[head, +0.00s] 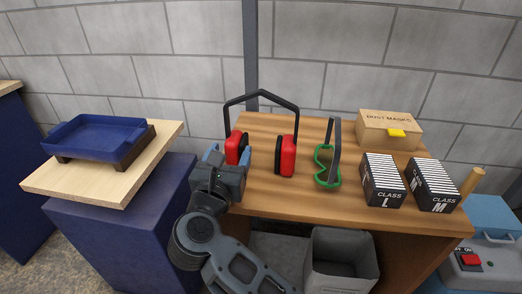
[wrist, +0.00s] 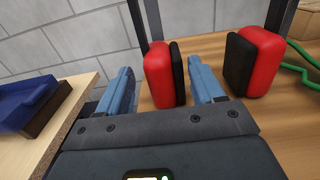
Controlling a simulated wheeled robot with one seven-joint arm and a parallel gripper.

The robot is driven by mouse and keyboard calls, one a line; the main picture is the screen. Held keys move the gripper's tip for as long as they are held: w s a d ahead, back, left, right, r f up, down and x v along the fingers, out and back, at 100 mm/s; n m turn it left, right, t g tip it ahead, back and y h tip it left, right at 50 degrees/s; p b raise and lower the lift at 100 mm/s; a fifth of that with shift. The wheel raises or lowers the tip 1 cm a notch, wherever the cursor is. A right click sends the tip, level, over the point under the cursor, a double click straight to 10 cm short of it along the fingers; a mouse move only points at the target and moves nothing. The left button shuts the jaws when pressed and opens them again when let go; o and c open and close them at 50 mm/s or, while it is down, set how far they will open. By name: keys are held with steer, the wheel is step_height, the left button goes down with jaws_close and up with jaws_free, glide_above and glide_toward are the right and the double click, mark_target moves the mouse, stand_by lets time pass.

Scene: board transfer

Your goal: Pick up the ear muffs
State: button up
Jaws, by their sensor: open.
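The ear muffs, with two red cups and a black angular headband, stand upright on the wooden desk; their left cup (head: 233,147) and right cup (head: 286,156) are apart. My gripper (head: 228,153) is open at the left cup, near the desk's left edge. In the wrist view, the left cup (wrist: 158,76) shows between the blue fingers of my gripper (wrist: 160,67), one finger on each side. The right finger lies in the gap between the cups. The right cup (wrist: 256,62) is outside the fingers. Whether a finger touches the cup cannot be told.
Green goggles (head: 327,166) stand close right of the ear muffs. Further right are a dust masks box (head: 388,128) and two black-and-white class boxes (head: 383,181). A blue tray (head: 94,136) sits on a light board at left. A grey bin (head: 342,262) stands below.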

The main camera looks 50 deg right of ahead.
mark_target(234, 141)
steer(key=p+x, duration=0.1)
steer(key=x, duration=0.4)
steer(key=shift+w+r, duration=0.1)
steer(key=c, duration=1.2)
step_height(234, 141, up, 10)
steer(key=shift+r, duration=0.1)
